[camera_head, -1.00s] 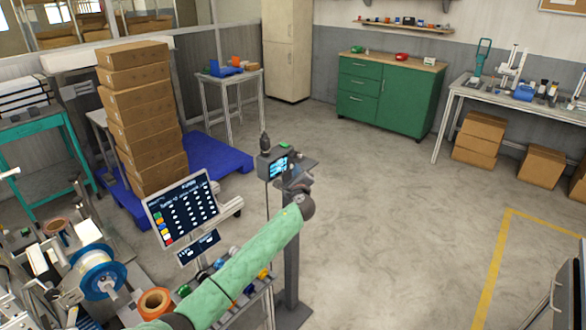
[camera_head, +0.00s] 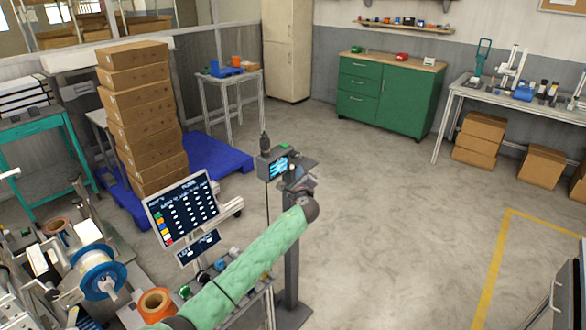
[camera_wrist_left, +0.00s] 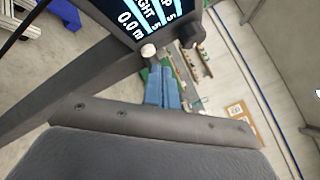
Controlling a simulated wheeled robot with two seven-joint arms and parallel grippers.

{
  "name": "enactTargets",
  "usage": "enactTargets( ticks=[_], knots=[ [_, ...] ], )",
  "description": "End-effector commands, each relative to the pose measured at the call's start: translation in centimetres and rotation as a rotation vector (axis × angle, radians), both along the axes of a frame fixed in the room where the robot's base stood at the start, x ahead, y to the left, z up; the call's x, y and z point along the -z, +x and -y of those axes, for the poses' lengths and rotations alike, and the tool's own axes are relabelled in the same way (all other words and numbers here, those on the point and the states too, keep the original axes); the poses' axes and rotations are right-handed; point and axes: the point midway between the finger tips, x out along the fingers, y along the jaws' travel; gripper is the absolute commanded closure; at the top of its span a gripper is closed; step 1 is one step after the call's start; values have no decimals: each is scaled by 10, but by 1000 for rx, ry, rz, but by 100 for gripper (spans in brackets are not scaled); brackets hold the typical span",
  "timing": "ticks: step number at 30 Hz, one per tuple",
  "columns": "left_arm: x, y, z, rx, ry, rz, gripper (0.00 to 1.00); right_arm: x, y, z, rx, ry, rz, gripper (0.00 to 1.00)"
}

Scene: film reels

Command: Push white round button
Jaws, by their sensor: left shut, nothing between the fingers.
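The white round button (camera_wrist_left: 148,51) shows in the left wrist view, at the lower edge of a dark device with a lit screen (camera_wrist_left: 150,16). The same device shows in the head view (camera_head: 276,164) on top of a dark post; its button cannot be made out there. My left gripper (camera_head: 297,177) is beside this device at the end of the green-sleeved arm. In the left wrist view its blue fingers (camera_wrist_left: 163,72) are together and empty, with their tips close to the button. Whether they touch it cannot be told. My right gripper is not in view.
A tilted display board (camera_head: 181,208) and a bench with a blue-rimmed reel (camera_head: 97,271) and an orange roll (camera_head: 155,304) are at lower left. Stacked boxes (camera_head: 140,115) stand on a blue pallet (camera_head: 218,152). The floor (camera_head: 400,220) to the right is clear.

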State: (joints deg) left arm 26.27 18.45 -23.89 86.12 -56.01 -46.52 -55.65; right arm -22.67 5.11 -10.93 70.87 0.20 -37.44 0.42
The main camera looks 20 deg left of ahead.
Motion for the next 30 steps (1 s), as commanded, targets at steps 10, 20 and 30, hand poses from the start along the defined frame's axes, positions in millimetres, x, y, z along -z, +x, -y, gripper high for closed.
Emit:
enactTargets(
  ticks=[10, 20, 30],
  knots=[
    [0, -1, 2, 1, 0, -1, 100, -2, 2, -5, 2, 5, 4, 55],
    [0, -9, 25, 1, -1, 0, 100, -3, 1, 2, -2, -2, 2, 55],
    [0, -17, 47, 1, -1, 0, 100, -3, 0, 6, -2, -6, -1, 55]
  ],
)
